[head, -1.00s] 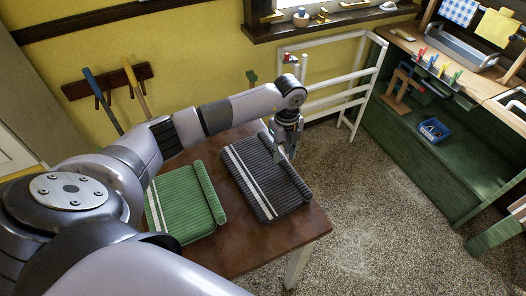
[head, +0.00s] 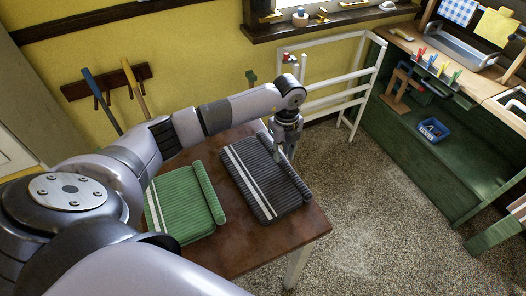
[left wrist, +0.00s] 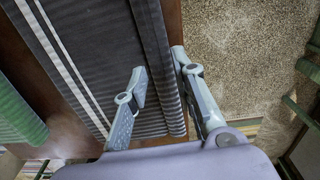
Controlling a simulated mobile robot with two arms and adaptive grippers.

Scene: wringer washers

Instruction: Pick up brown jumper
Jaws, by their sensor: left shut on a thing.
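The brown jumper (head: 255,180), dark and ribbed with two pale stripes, lies folded flat on the wooden table (head: 240,257), with a thick roll along its right edge. It also fills the upper left of the left wrist view (left wrist: 95,50). My left gripper (head: 288,148) reaches down to the far part of that roll. In the left wrist view its fingers (left wrist: 161,72) are on either side of the roll, shut on it. The jumper still rests on the table. My right gripper is not in view.
A green striped folded jumper (head: 183,207) lies left of the brown one with a gap between. A white rack (head: 335,92) stands behind the table. The speckled floor between is clear.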

